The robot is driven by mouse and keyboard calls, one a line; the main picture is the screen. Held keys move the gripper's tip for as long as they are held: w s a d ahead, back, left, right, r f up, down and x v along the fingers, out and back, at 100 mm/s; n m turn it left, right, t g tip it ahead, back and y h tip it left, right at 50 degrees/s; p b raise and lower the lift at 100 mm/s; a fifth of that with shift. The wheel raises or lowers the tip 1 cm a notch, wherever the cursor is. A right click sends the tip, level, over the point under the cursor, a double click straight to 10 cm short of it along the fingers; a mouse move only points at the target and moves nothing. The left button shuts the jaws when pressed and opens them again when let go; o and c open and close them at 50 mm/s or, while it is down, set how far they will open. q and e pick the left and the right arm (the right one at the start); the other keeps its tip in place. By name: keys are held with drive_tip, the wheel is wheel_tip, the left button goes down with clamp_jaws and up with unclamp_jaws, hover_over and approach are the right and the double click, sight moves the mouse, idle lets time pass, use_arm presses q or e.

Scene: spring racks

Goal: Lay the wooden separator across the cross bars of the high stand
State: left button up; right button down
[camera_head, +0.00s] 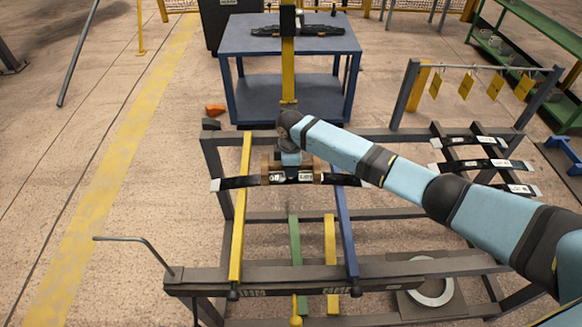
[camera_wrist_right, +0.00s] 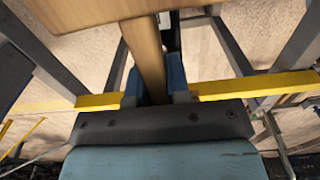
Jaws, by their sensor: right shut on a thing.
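The wooden separator (camera_head: 265,170) shows as brown wood on both sides of my right gripper (camera_head: 291,160). In the right wrist view, the blue fingers of the right gripper (camera_wrist_right: 154,88) are shut on a wooden bar of the separator (camera_wrist_right: 147,50). The high stand (camera_head: 213,160) is a dark grey frame. A yellow cross bar (camera_head: 239,220) and a blue cross bar (camera_head: 346,230) run along it. A black leaf spring (camera_head: 238,183) with white ends lies across these bars, by the separator. Whether the separator touches the spring or bars is unclear. My left gripper is not in view.
Lower green (camera_head: 295,245) and yellow (camera_head: 330,250) bars lie between the cross bars. Several springs rest on the right-hand rack (camera_head: 470,163). A blue table (camera_head: 245,40) stands behind. A bent rod (camera_head: 135,239) sticks out at the front left. Floor at left is mostly clear.

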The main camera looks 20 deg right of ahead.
drive_tip(key=shift+p, duration=0.3)
drive_tip(key=shift+f+b, duration=0.5)
drive_tip(key=shift+f, duration=0.55)
drive_tip(key=c, duration=1)
unclamp_jaws()
wheel_tip(320, 180, up, 14)
drive_tip(key=shift+f, duration=0.1)
